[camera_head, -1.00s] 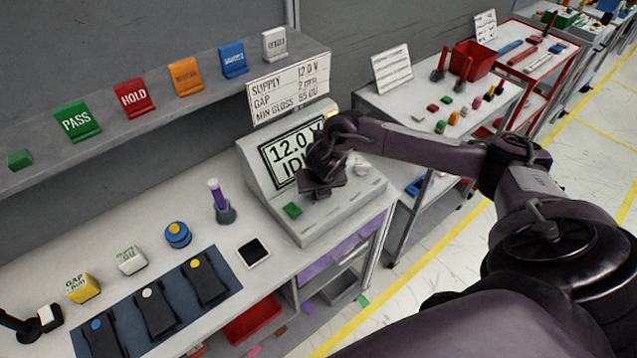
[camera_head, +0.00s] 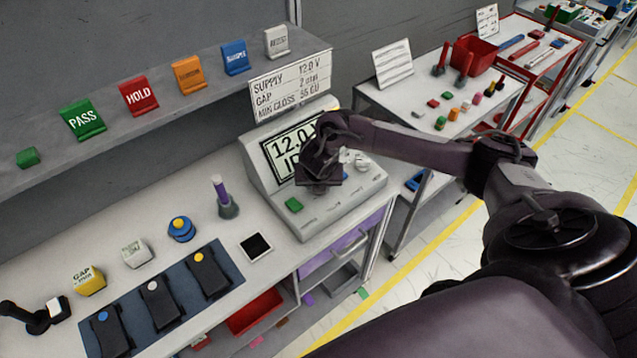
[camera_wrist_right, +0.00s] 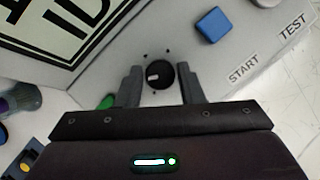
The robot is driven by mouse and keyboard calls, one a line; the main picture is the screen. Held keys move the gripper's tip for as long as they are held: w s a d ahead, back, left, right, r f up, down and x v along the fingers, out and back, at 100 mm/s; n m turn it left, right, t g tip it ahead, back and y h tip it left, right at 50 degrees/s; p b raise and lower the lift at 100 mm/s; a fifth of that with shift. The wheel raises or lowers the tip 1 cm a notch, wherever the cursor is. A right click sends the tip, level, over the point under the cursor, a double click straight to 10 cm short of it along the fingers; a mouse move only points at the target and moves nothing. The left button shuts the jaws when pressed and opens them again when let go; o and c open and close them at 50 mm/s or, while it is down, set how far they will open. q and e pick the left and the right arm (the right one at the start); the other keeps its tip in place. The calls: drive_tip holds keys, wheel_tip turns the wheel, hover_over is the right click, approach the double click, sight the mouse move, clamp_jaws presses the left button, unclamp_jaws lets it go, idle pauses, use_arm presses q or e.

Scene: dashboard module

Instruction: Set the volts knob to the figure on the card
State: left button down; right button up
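The supply unit (camera_head: 347,209) stands at the bench's right end. Its screen (camera_head: 283,150) shows "12.0", the rest partly hidden by my right gripper. The card (camera_head: 291,87) above reads SUPPLY 12.0 V, GAP 2 mm, MIN GLOSS 55 GU. The round black knob (camera_wrist_right: 160,75) has a white mark pointing left in the right wrist view. My right gripper (camera_wrist_right: 159,80) is open, one finger on each side of the knob, with narrow gaps showing. In the head view the right gripper (camera_head: 320,178) hides the knob. My left gripper is not in view.
A green button (camera_head: 294,205) and a blue button (camera_wrist_right: 213,24) flank the knob. A purple-handled tool (camera_head: 224,197), a blue mat (camera_head: 230,259) with black devices and several small blocks lie left on the bench. Colored signs line the shelf above.

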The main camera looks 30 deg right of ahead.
drive_tip(key=o, duration=0.3)
drive_tip(key=v, duration=0.7)
drive_tip(key=shift+r, duration=0.4)
drive_tip(key=shift+s, duration=0.1)
